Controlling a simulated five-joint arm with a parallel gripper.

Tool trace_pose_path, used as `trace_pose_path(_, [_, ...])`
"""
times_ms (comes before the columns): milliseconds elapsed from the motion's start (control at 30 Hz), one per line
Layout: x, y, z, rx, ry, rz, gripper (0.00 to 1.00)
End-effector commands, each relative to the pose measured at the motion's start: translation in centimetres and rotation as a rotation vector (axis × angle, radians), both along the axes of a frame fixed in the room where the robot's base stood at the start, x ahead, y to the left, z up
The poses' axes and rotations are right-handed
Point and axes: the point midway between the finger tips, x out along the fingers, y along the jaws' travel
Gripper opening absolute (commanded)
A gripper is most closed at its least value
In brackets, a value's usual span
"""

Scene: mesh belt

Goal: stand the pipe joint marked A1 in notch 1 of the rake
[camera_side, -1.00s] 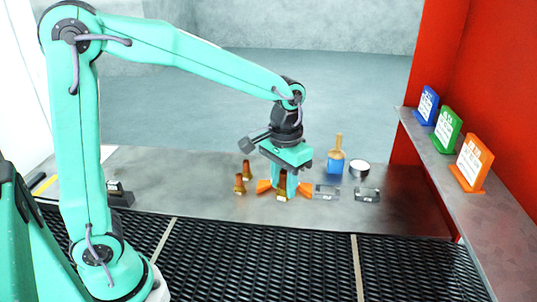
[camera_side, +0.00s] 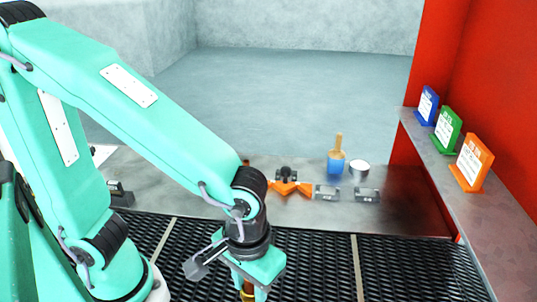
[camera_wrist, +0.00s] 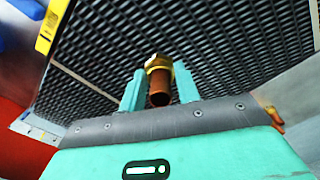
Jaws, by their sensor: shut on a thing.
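My gripper (camera_side: 248,288) is over the mesh belt, low at the bottom of the side view. It is shut on a brown pipe joint with a brass-yellow collar (camera_side: 247,295). In the wrist view the pipe joint (camera_wrist: 159,88) sits between the two teal fingers of my gripper (camera_wrist: 158,82), with the mesh behind it. I cannot read any mark on it. Another brown pipe joint shows at the right edge of the wrist view (camera_wrist: 275,118). Part of one shows behind my arm in the side view (camera_side: 246,162). I cannot tell for sure which thing is the rake.
An orange piece with a dark top (camera_side: 290,188) stands on the metal ledge (camera_side: 400,215). Three signs stand on the right shelf (camera_side: 447,170). The mesh belt (camera_side: 310,262) right of my gripper is clear.

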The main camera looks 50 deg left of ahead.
Motion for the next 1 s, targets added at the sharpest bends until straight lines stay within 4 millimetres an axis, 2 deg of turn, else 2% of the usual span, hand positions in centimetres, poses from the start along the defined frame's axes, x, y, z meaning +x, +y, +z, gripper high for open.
trace_pose_path(33, [-0.8,-0.2,-0.2,-0.001,0.0,0.002,0.0])
trace_pose_path(200, [-2.4,-0.4,-0.6,0.0,0.0,0.019,0.0])
trace_pose_path(467, [-2.9,-0.4,-0.7,-0.001,-0.001,0.027,0.0])
trace_pose_path(733, [-1.8,0.2,-1.5,0.001,0.001,0.032,0.0])
trace_pose_path(1000, [1.1,1.8,-3.4,0.002,0.001,0.033,0.0])
